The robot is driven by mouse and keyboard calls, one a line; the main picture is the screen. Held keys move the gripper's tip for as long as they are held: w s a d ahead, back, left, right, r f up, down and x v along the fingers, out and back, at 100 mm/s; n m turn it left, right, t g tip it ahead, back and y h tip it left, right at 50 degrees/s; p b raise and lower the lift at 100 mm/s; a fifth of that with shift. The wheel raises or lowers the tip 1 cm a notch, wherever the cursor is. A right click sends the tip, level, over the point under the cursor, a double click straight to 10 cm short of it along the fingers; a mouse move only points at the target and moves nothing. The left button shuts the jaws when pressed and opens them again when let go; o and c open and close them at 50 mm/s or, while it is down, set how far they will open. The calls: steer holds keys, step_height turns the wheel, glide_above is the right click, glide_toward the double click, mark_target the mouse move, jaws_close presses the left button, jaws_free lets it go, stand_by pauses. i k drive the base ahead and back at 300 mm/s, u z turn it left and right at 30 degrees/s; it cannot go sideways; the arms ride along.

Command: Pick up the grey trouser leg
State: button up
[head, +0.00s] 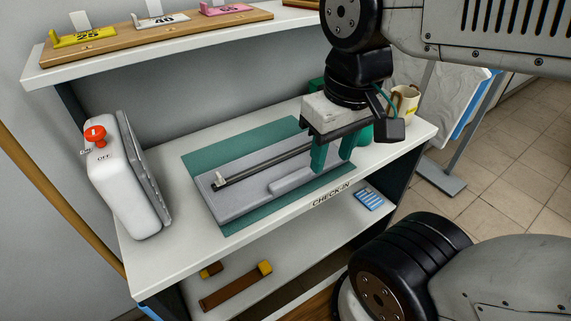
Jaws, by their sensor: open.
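A long grey flat piece (232,203), which looks like the trouser leg, lies on a green mat (212,160) on the white counter. A dark rod with a small pale tab at its left end runs along it. A raised, rounded grey strip (305,178) lies near its front right part. My gripper (335,160) has green fingers and is open, over the right end of the grey piece. The gripper hides part of that end. I cannot tell whether the fingertips touch it.
A white ON/OFF device with a red knob (95,134) stands at the left. A mug (404,103) stands at the back right. Numbered tags line the upper shelf (160,45). Brown pieces (235,287) lie on the lower shelf.

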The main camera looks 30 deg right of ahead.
mark_target(256, 180)
steer(key=z, duration=1.95)
steer(key=k, duration=0.55)
steer(key=u, duration=0.9)
